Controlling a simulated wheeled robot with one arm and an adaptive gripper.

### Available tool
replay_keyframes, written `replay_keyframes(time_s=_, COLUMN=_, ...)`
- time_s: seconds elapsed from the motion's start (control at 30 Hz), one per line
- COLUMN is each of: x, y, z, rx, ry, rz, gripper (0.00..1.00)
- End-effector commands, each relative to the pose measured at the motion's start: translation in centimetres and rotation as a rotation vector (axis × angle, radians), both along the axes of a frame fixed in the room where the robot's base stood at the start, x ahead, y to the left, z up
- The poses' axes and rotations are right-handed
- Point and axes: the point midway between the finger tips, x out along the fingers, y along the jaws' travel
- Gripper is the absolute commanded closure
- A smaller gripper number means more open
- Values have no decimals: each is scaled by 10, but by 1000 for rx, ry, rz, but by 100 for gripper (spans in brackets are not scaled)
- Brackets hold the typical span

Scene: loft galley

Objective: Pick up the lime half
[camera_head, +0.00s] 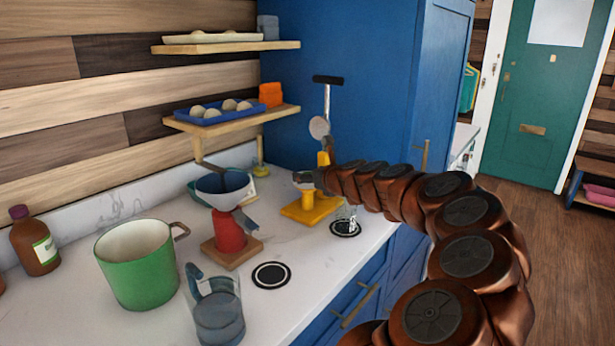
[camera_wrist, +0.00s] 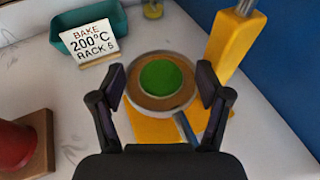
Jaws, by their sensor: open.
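The lime half appears as a round green disc (camera_wrist: 158,76) in the wrist view, seen from above. It sits in the middle of a tan, grey-rimmed round cup (camera_wrist: 137,98) over a yellow base (camera_wrist: 152,131). In the head view the yellow base (camera_head: 312,213) stands on the counter, and the lime half cannot be made out there. My gripper (camera_wrist: 161,88) is open, with one finger on each side of the cup. Nothing is held. I cannot tell how far the fingertips are above the cup.
A yellow upright (camera_wrist: 233,45) with a metal bar stands close to the right finger. A teal tray (camera_wrist: 72,40) with a "BAKE 200°C RACK 5" card lies behind left.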

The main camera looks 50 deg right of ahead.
Motion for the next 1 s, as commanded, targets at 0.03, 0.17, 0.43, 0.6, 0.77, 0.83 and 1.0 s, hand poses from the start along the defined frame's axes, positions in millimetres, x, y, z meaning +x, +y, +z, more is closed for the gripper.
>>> replay_keyframes(time_s=0.03, x=0, y=0, z=0, rx=0, ry=0, rz=0, gripper=24)
replay_keyframes(time_s=0.17, x=0, y=0, z=0, rx=0, ry=0, rz=0, gripper=37)
replay_keyframes(time_s=0.43, x=0, y=0, z=0, rx=0, ry=0, rz=-1, gripper=66)
replay_keyframes(time_s=0.6, x=0, y=0, z=0, rx=-1, ry=-1, rz=-1, gripper=83)
replay_keyframes(time_s=0.77, x=0, y=0, z=0, rx=-1, ry=-1, rz=-1, gripper=89)
replay_keyframes(time_s=0.83, x=0, y=0, z=0, rx=-1, ry=-1, rz=-1, gripper=89)
replay_keyframes(time_s=1.0, x=-1, y=-1, z=4, rx=-2, ry=0, rz=-2, gripper=89)
